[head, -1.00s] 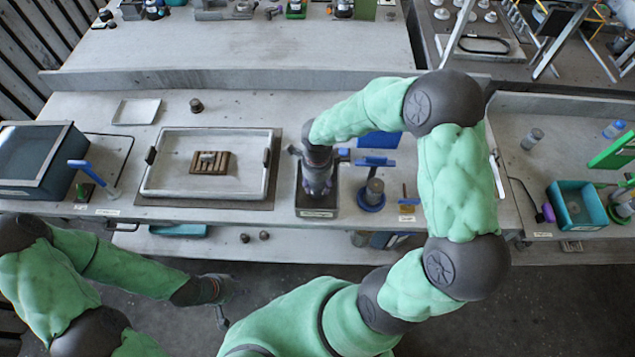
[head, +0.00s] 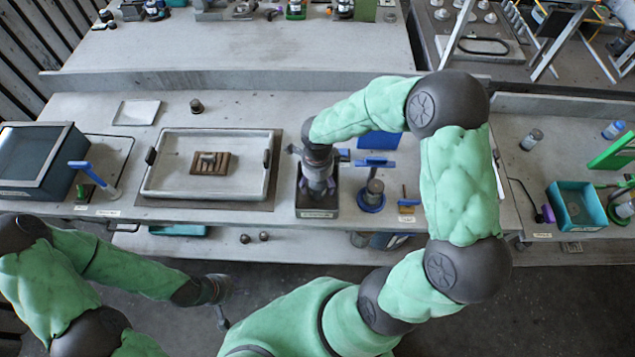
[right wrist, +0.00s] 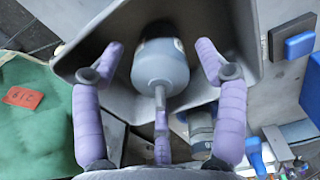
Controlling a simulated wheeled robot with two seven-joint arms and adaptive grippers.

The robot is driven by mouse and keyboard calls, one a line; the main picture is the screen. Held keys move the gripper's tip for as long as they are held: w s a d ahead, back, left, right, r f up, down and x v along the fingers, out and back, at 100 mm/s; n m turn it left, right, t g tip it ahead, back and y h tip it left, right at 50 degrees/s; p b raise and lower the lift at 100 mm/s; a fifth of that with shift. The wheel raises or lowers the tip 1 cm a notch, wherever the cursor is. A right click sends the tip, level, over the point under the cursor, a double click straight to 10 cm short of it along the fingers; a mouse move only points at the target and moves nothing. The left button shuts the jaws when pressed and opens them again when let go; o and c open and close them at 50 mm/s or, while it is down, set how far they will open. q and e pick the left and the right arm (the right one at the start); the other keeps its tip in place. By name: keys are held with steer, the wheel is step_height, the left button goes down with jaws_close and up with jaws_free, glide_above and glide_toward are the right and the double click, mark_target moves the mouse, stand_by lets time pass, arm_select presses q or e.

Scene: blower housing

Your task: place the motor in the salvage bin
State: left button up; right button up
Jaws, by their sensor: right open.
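The salvage bin is a dark open box (head: 303,211) with a pale label at the front edge of the bench. In the right wrist view its grey wall (right wrist: 215,25) surrounds the motor (right wrist: 160,66), a grey-blue cylinder with a thin shaft towards the camera. The motor is inside the bin; its contact with the floor is hidden. My right gripper (head: 317,190) is over the bin, and its purple fingers (right wrist: 160,65) are spread apart, with gaps on both sides of the motor. My left gripper (head: 222,316) hangs low in front of the bench, empty, its fingers too small to judge.
Left of the bin is a pale tray (head: 165,192) with a brown slotted block (head: 210,163). Close on the right stand a blue-based round fixture (head: 372,197) and a blue block (head: 378,140). A screen box (head: 35,155) is at far left.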

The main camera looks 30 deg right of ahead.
arm_select(q)
steer(key=shift+r+p, duration=0.6)
steer(key=shift+r, duration=0.1)
arm_select(e)
step_height(320, 180, up, 11)
steer(key=shift+r, duration=0.1)
